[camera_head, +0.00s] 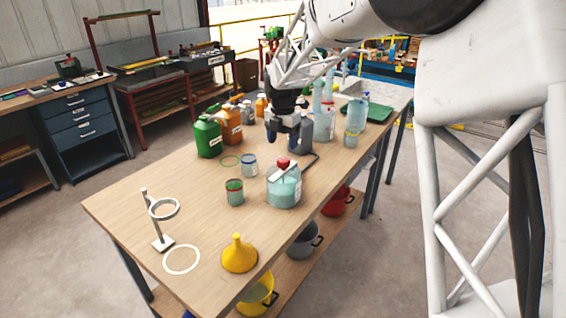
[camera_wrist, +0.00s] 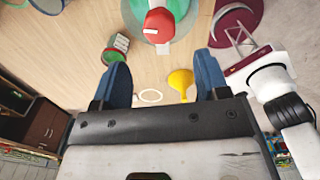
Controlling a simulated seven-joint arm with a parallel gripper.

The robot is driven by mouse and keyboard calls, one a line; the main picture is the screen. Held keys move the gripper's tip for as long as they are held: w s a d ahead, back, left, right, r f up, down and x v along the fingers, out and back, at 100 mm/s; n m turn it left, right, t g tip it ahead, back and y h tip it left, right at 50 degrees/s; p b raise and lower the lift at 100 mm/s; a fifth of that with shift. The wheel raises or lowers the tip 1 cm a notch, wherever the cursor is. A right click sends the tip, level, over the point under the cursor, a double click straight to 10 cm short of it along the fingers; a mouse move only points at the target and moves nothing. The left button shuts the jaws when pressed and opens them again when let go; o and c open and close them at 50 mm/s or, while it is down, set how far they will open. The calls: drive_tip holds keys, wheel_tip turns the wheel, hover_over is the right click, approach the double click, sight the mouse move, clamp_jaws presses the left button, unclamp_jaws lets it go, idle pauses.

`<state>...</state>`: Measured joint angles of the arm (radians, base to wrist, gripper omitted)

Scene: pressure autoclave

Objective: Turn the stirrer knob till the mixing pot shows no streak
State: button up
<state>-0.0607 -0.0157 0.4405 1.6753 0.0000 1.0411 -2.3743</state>
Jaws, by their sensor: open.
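The mixing pot (camera_head: 285,191) is a clear, pale teal vessel on the wooden table, right of the table's middle. Its red stirrer knob (camera_head: 283,162) sits on top, with a light bar across the pot's mouth. In the wrist view the red knob (camera_wrist: 159,24) shows at the top centre, with the teal pot (camera_wrist: 183,8) around it. My gripper (camera_head: 281,140) is open and empty, above the table and behind the knob, apart from it. In the wrist view its blue fingers (camera_wrist: 162,75) are spread wide. I cannot tell whether a streak shows in the pot.
Two small cans, one red-rimmed (camera_head: 234,192) and one blue-rimmed (camera_head: 249,166), stand left of the pot. Green (camera_head: 208,138) and orange (camera_head: 231,124) jugs stand behind. A yellow funnel (camera_head: 239,254) and a ring stand (camera_head: 160,225) are near the front.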

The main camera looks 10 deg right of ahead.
sight(283, 160)
drive_tip(key=shift+f, duration=0.15)
drive_tip(key=shift+f, duration=3.75)
drive_tip(key=c, duration=0.9)
